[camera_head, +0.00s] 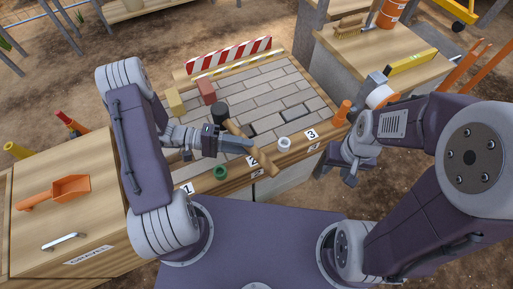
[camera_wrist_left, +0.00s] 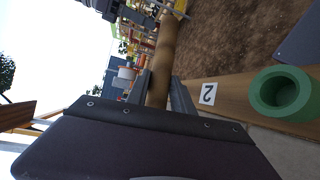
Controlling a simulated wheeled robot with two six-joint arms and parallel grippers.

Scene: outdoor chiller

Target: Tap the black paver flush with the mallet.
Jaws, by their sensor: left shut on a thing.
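My left gripper (camera_head: 246,146) is shut on the wooden handle of the mallet (camera_head: 262,160). The mallet's black head (camera_head: 221,109) points away from me, over the paved bed (camera_head: 270,88). In the left wrist view the handle (camera_wrist_left: 163,62) runs up between the fingers (camera_wrist_left: 158,92). A dark paver (camera_head: 252,130) shows just right of the handle; a darker grey paver (camera_head: 294,113) lies further right. I cannot tell whether either sits proud. My right gripper (camera_head: 336,174) is open and empty, off the bed's front right.
The front rail has number labels, a green ring (camera_head: 220,172), a white ring (camera_head: 284,143) and an orange cylinder (camera_head: 342,112). Yellow (camera_head: 175,101) and red (camera_head: 206,91) blocks stand at the bed's left. A striped barrier (camera_head: 229,55) lines the back. Side benches hold a scoop (camera_head: 58,191) and brush (camera_head: 350,26).

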